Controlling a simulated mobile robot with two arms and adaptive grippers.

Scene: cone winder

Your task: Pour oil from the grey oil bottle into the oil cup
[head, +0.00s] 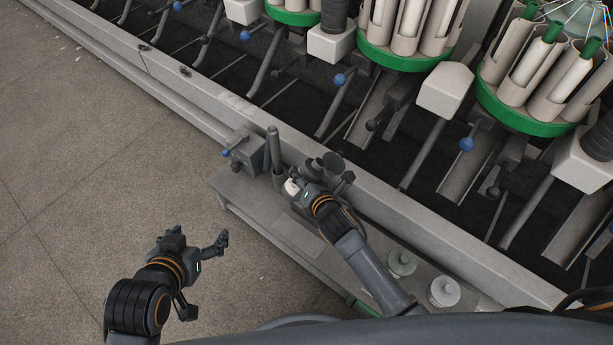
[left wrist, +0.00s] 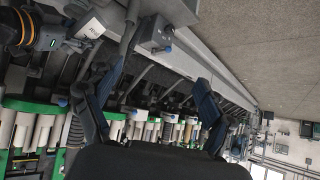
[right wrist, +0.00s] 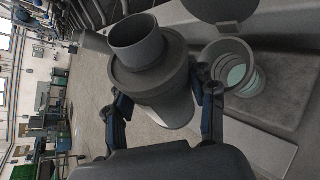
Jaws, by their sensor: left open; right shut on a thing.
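The grey oil bottle (right wrist: 155,85) is in my right gripper (right wrist: 160,103), which is shut around its body. Its open neck faces the right wrist camera; its exact tilt I cannot tell. In the head view my right gripper (head: 308,186) is over the machine's shelf, with the bottle's pale label (head: 292,187) beside it. The oil cup (right wrist: 238,70), round with pale greenish inside, stands open beside the bottle in the right wrist view, apart from it. No oil stream shows. My left gripper (head: 207,273) is open and empty over the floor; its fingers also show in the left wrist view (left wrist: 158,92).
A grey box with a blue knob (head: 245,152) and an upright post (head: 274,148) stand left of the right gripper. A greenish pot (head: 402,263) and a white pot (head: 444,291) stand on the shelf at right. Winder rail and spindles lie behind. Floor at left is clear.

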